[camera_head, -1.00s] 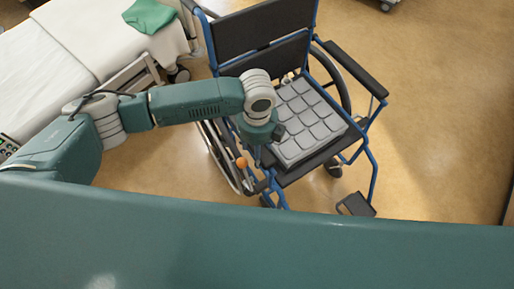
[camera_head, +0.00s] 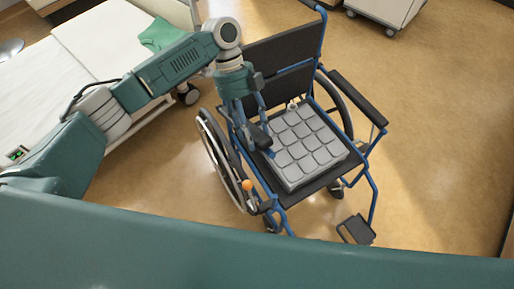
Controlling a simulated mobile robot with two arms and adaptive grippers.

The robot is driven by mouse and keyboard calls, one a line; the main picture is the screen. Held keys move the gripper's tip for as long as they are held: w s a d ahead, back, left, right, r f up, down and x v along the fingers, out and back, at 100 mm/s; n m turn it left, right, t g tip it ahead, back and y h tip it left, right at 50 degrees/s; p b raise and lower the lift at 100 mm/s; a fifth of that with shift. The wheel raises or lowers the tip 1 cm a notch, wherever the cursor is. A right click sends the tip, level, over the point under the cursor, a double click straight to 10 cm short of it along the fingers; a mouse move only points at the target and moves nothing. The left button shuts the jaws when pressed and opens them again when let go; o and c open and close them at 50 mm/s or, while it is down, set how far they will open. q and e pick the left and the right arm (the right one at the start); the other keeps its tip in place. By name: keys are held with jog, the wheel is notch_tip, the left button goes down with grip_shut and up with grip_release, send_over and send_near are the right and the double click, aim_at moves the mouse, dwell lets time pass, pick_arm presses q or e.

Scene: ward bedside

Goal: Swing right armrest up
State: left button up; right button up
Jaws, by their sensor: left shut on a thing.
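The blue-framed wheelchair (camera_head: 322,60) stands mid-picture, its front towards me. Its right armrest is on the picture's left; a dark part of it (camera_head: 257,136) shows below my left gripper (camera_head: 253,118). My left gripper points down and is shut on this armrest, beside the seat cushion. The gripper and wrist hide much of the armrest, so its exact tilt is hard to tell. The other armrest (camera_head: 358,97) is level on the picture's right. My right gripper is not in view.
A grey padded cushion (camera_head: 303,143) lies on the seat. The right wheel (camera_head: 218,160) and an orange-knobbed lever (camera_head: 247,185) are below my arm. A bed (camera_head: 90,45) with a green cloth (camera_head: 160,36) is at left. A cabinet (camera_head: 385,12) stands behind. Floor at right is clear.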

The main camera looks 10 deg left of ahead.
pick_arm(q)
jog(key=shift+g+h, duration=0.5)
jog(key=shift+b+v, duration=0.5)
jog(key=shift+v, duration=1.55)
jog(key=o, duration=1.7)
jog(key=shift+f, duration=0.1)
jog(key=v, duration=1.2)
